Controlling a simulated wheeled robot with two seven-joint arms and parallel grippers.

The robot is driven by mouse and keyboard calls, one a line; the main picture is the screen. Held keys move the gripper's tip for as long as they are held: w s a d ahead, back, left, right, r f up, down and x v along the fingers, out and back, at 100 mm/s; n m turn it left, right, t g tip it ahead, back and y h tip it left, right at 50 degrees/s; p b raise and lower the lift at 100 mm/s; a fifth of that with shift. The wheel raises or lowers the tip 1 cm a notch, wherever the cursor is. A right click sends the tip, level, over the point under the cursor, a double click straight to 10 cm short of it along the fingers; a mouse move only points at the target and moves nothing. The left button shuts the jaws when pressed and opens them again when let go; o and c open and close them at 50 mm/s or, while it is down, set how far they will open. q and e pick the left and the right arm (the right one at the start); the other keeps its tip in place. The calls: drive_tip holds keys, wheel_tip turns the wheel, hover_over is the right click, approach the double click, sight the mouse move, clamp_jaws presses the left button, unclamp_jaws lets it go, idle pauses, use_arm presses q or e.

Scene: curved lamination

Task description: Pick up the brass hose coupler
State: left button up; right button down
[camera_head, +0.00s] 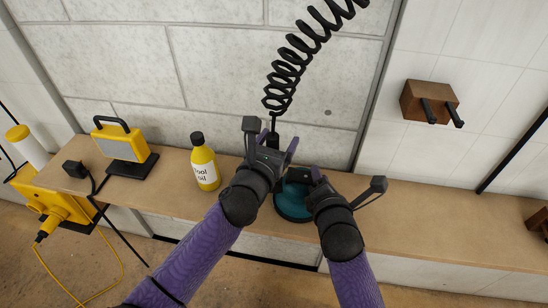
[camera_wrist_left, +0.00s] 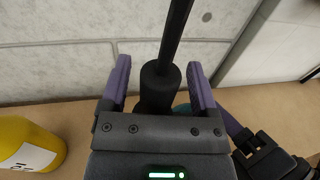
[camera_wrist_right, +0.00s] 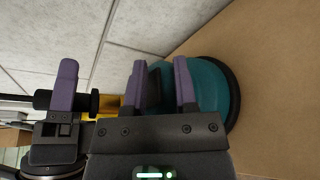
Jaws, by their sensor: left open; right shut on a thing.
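A black coiled hose (camera_head: 289,70) hangs down to my left gripper (camera_head: 275,143). In the left wrist view its straight black end (camera_wrist_left: 173,40) runs into a thick black sleeve (camera_wrist_left: 158,90). The sleeve lies between the open fingers of my left gripper (camera_wrist_left: 160,78), with gaps on both sides. My right gripper (camera_wrist_right: 162,85) is shut on a part of the round teal tool (camera_wrist_right: 210,85), which stands on the bench.
A yellow oil bottle (camera_head: 205,168) stands on the bench left of my left gripper. A yellow work lamp (camera_head: 118,143) stands further left. A wooden block with black pegs (camera_head: 424,99) is on the wall.

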use_arm(q)
clamp_jaws()
idle(0.3)
wheel_tip(320, 180, up, 10)
idle(0.4)
drive_tip(key=c, duration=0.7)
unclamp_jaws()
clamp_jaws()
